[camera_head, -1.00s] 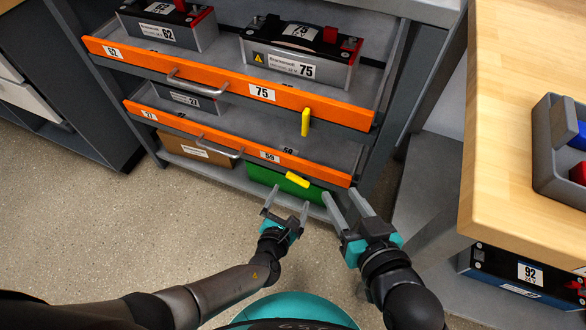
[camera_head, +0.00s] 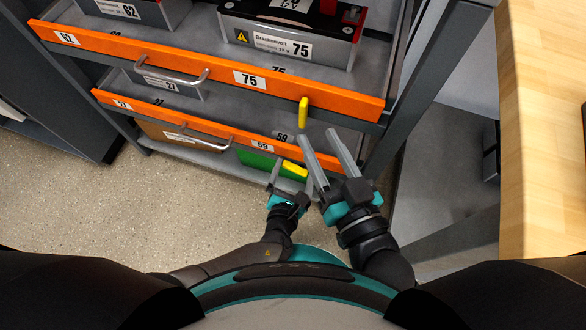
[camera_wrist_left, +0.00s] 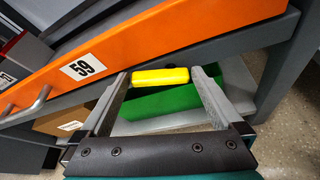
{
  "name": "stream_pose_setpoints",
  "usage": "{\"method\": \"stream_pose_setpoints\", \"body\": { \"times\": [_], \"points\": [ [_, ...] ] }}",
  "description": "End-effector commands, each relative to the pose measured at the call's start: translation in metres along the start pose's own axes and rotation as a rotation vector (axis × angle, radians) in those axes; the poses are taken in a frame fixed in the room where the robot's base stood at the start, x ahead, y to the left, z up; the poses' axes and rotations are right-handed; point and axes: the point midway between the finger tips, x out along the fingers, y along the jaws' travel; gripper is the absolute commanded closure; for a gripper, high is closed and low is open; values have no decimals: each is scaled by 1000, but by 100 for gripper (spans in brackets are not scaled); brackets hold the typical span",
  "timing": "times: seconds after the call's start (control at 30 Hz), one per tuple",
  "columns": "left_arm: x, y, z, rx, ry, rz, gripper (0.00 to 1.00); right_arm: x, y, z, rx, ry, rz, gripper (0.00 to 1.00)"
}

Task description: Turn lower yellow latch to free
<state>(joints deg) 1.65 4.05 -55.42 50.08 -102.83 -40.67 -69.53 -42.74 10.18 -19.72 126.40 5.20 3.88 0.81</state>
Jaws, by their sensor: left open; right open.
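The lower yellow latch (camera_head: 295,169) is on the lower orange drawer front (camera_head: 220,137), near its right end. In the left wrist view the latch (camera_wrist_left: 160,76) lies about level, between the fingertips of my open left gripper (camera_wrist_left: 163,82), with its right end close to the right finger. Contact cannot be told. In the head view my left gripper (camera_head: 291,180) is at the latch from below. My right gripper (camera_head: 320,140) is open and empty, to the right of the latch and in front of the lower drawer's right end. The upper yellow latch (camera_head: 303,112) hangs upright on the upper drawer front.
The upper orange drawer front (camera_head: 200,68) carries a bar handle (camera_head: 170,78), with batteries behind it. A green box (camera_head: 255,160) and a brown box (camera_head: 165,133) sit under the lower drawer. A wooden worktop (camera_head: 545,130) stands at right. Floor is clear at left.

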Motion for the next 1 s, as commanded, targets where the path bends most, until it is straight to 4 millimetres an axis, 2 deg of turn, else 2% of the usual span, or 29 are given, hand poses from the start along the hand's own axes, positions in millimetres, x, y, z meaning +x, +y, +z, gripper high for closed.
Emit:
{"method": "stream_pose_setpoints", "body": {
  "times": [0.1,0.63,0.8,1.0],
  "points": [
    [0,0,0,0,0,0,2,0,0,0,0,-1,0,50],
    [0,0,0,0,0,-1,62,0,0,1,0,-3,0,50],
    [1,1,0,-20,-2,-10,63,0,0,1,0,-3,0,50],
    [2,3,-2,-154,-4,-67,63,0,0,1,0,-3,0,50]
  ]
}}
